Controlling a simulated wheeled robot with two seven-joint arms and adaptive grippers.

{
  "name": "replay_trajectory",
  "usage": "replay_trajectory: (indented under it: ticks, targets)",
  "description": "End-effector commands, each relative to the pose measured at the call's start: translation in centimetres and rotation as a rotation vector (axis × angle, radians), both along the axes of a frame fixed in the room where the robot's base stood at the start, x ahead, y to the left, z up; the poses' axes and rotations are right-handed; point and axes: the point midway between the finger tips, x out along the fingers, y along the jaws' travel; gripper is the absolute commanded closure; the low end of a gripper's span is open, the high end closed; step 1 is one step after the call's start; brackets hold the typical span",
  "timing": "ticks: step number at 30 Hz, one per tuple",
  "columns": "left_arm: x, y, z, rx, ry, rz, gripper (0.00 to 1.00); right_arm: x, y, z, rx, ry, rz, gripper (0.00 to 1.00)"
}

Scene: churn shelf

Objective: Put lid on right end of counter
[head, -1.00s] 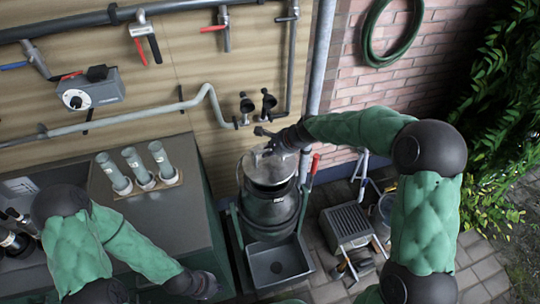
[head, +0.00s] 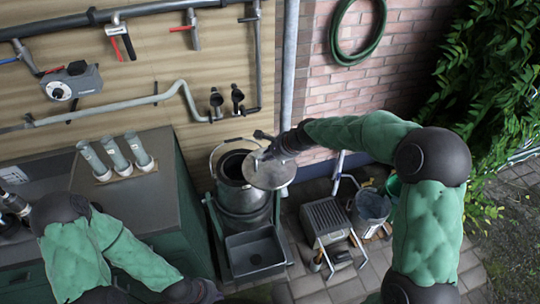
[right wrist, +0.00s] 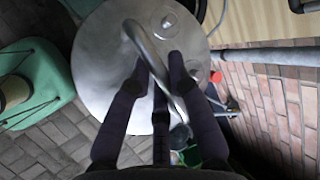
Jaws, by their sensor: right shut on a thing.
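The round metal lid (head: 268,172) is in my right gripper (head: 270,146), which is shut on its handle. The lid hangs beside and partly in front of the metal churn (head: 240,200), whose dark open mouth shows to the left of the lid. In the right wrist view the lid (right wrist: 105,62) fills the upper middle, and the fingers of my right gripper (right wrist: 160,65) are at its curved handle (right wrist: 150,60). The counter (head: 150,200) is at the left, its top mostly bare. My left gripper (head: 205,292) is low at the bottom edge, its fingers too unclear to read.
Several grey tubes in a rack (head: 118,157) stand at the back of the counter. A dark square basin (head: 255,253) lies in front of the churn. A grey stool-like thing (head: 327,220) and a bucket (head: 370,208) stand to the right. Pipes run along the back wall.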

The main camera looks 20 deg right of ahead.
Motion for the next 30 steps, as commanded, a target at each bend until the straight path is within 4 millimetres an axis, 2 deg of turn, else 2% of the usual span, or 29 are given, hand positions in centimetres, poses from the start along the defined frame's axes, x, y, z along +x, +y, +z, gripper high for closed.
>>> replay_trajectory:
  ticks: [11,17,23,30]
  targets:
    - [0.0,0.0,0.0,0.000,-0.001,0.000,1.00,-1.1,-0.2,-0.7,0.000,-0.005,0.114,1.00]
    - [0.0,0.0,0.0,0.000,0.000,0.000,1.00,-2.4,-0.4,-1.8,0.001,-0.003,0.234,1.00]
    - [0.0,0.0,0.0,0.000,0.000,0.000,1.00,-5.4,-0.6,-4.2,0.003,0.002,0.506,1.00]
    - [0.0,0.0,0.0,0.000,0.000,0.000,1.00,-10.5,-0.9,-8.1,0.005,0.001,0.989,1.00]
